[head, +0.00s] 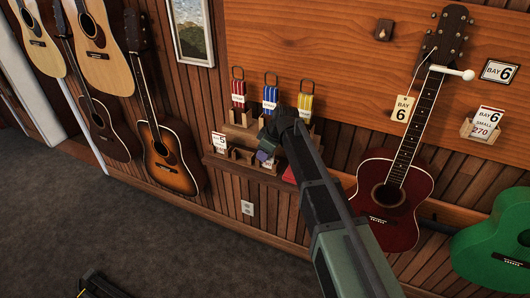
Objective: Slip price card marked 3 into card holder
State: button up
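My gripper (274,133) is at the wooden wall rack (242,135), seen from behind, with its fingertips mostly hidden. I cannot tell whether it is open or holds anything. A white card marked 5 (219,140) stands at the left of the lower tier. Another pale card with a purplish part (265,157) shows just below my gripper, its marking unreadable. I cannot make out a card marked 3. On the right wall, a wooden card holder (466,128) holds a white card reading BAY 6, SMALL, 270 (483,125).
Red (238,93), blue (270,97) and yellow (305,104) string packs hang above the rack. Several instruments hang left. The grey floor (150,235) is largely clear.

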jog(key=p+v, duration=1)
jog(key=shift+s+r, duration=0.15)
jog(key=shift+r, duration=0.25)
jog(key=shift+d, duration=0.1)
jog(key=s+d+f+m+h+b, duration=0.1)
jog(key=s+d+m+h, duration=0.1)
jog(key=s+d+m, duration=0.5)
jog(key=s+d+f+m+g+h+b, duration=0.1)
jog(key=s+d+m, duration=0.5)
jog(key=s, duration=1.1)
jog(key=d+f+h, duration=0.1)
jog(key=d, duration=0.3)
jog(key=shift+d+f+m+g, duration=0.2)
jog(key=shift+m+g, duration=0.1)
jog(key=shift+m, duration=0.1)
jog(key=shift+o, duration=0.5)
jog(key=shift+r+p, duration=0.3)
jog(key=shift+r, duration=0.05)
jog(key=shift+r, duration=0.1)
